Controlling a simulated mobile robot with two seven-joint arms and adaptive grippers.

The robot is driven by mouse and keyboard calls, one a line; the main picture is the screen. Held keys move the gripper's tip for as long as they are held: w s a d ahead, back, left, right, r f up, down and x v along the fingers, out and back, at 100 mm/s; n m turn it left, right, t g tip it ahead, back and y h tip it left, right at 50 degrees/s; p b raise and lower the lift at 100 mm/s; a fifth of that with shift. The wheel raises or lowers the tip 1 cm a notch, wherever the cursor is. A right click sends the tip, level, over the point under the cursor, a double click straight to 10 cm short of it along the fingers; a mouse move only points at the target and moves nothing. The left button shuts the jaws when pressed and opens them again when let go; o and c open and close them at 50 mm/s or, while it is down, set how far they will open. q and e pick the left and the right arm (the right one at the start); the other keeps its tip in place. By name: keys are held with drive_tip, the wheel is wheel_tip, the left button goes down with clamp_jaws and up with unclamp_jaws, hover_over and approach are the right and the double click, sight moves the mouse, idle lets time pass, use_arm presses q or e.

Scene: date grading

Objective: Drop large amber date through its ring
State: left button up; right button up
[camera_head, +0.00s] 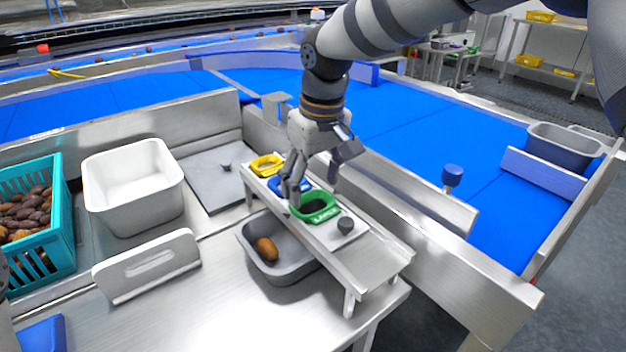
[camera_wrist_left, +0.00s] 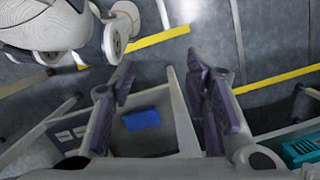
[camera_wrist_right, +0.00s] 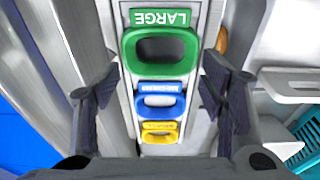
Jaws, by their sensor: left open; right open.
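An amber-brown date (camera_head: 265,249) lies in the grey bin (camera_head: 243,240) partly under the ring stand (camera_head: 375,258); its edge shows in the right wrist view (camera_wrist_right: 222,39). The green ring (camera_head: 327,215), labelled LARGE, is on the stand, with the blue ring (camera_head: 275,186) and yellow ring (camera_head: 266,164) behind it. The right wrist view also shows the green ring (camera_wrist_right: 187,50). My right gripper (camera_head: 314,188) is open and empty just above the green and blue rings. My left gripper (camera_wrist_left: 160,88) is open and empty.
A teal crate (camera_head: 66,205) of dark dates and a white tub (camera_head: 170,190) stand at left. A white slotted plate (camera_head: 150,266) stands on the steel table before them. The blue conveyor (camera_head: 430,130) runs behind.

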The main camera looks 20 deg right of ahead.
wheel_tip(320, 180, up, 6)
drive_tip(key=shift+p, duration=0.4)
idle(0.4)
